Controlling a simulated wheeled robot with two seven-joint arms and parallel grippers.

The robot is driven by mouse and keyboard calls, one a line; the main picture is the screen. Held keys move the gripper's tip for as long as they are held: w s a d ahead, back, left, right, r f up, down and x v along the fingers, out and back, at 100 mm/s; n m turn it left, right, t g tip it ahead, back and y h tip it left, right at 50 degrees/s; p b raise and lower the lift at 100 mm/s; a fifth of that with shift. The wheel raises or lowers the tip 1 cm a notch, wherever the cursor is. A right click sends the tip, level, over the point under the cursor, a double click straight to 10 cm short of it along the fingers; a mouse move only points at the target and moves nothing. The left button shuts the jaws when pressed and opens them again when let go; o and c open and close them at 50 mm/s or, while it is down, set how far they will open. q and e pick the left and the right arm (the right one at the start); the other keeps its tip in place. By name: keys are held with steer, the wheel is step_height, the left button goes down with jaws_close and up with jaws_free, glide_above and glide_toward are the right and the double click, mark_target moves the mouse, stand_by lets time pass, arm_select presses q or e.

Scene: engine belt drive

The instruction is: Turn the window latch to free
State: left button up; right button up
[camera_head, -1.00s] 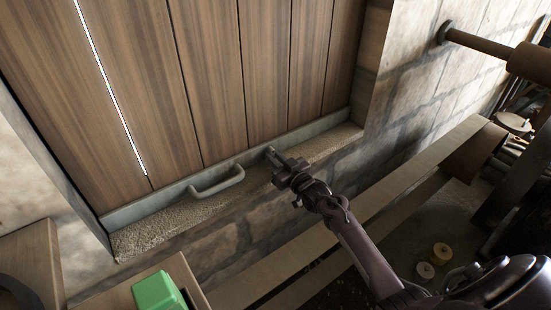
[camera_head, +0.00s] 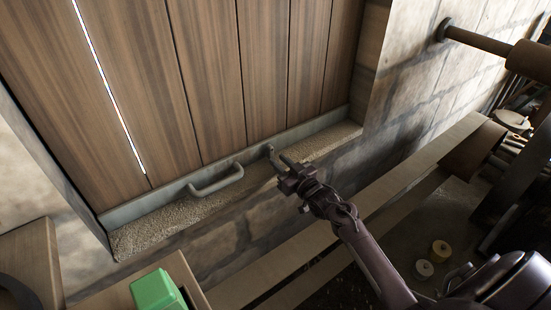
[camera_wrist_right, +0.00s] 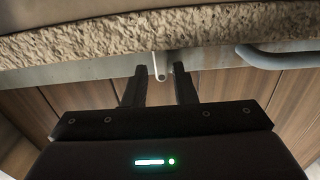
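The window latch (camera_head: 270,151) is a small grey metal piece on the bottom rail of the wooden shutter, right of the handle. In the right wrist view a thin, pale latch part (camera_wrist_right: 156,66) shows beyond and between my fingertips. My right gripper (camera_head: 285,170) is just in front of the latch, to its lower right. In the right wrist view its two fingers (camera_wrist_right: 161,76) are apart with a gap between them, and they do not appear to grip anything. Whether a finger touches the latch cannot be told. My left gripper is not in view.
A grey bar handle (camera_head: 216,181) sticks out left of the latch. A rough stone sill (camera_head: 150,235) runs below the rail. A green block (camera_head: 157,291) stands at the lower left. Two small rolls (camera_head: 432,258) lie at the lower right.

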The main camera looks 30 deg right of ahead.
steer(key=shift+s+d, duration=0.15)
steer(key=shift+s, duration=1)
steer(key=shift+s+d, duration=0.15)
steer(key=shift+s, duration=0.95)
